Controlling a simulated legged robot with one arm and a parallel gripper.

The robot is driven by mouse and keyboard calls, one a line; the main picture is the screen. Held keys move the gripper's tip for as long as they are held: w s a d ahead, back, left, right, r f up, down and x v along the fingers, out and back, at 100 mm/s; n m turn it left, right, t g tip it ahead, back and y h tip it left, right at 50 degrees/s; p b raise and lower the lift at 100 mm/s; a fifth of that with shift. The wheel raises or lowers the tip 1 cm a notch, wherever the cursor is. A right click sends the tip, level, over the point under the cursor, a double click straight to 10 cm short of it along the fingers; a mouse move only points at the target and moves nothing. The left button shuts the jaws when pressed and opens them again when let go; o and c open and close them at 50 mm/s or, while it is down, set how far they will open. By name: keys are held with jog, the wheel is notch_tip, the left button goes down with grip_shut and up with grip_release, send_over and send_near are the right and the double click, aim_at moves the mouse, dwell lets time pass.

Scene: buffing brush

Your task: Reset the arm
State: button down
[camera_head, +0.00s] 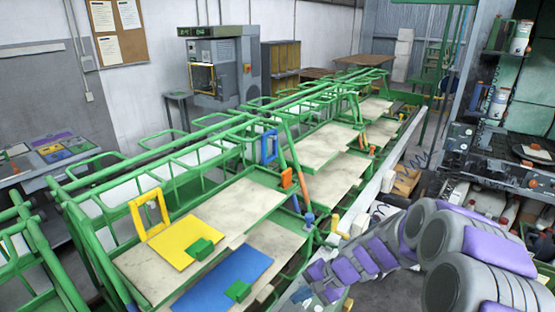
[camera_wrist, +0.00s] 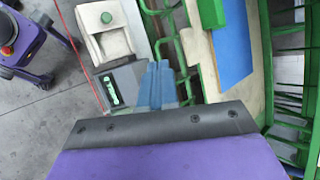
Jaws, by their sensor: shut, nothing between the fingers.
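My arm (camera_head: 375,250), grey and purple, reaches from the right side of the head view toward the lower middle, beside the green rack. In the wrist view my gripper (camera_wrist: 160,82) shows as two pale blue fingers close together, shut and empty. The fingers are apart from the blue plate (camera_wrist: 232,45) on the rack, which is at the upper right there. In the head view the end of my arm is low in the picture, and I cannot make out the fingers clearly.
A long green rack (camera_head: 205,140) with pale trays fills the middle. A yellow plate (camera_head: 175,240) and a blue plate (camera_head: 215,283), each with a green block, lie on its near trays. A shelf unit (camera_head: 510,110) stands at the right. Bare floor (camera_wrist: 45,130) shows left of my gripper.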

jog(key=s+r+n+g+h, duration=0.3)
jog(key=s+r, duration=0.4)
jog(key=s, duration=0.6)
jog(key=s+d+r+n+h, duration=0.2)
jog(key=s+d, duration=0.2)
jog(key=s, duration=0.5)
jog(key=s+d+r+n+h, duration=0.1)
jog(key=s+d+n+h, duration=0.1)
jog(key=s, duration=0.7)
jog(key=shift+s+d+r+t+h, duration=0.15)
jog(key=shift+d+r+t+h, duration=0.2)
jog(key=shift+d+h, duration=0.55)
jog(key=shift+n, duration=0.3)
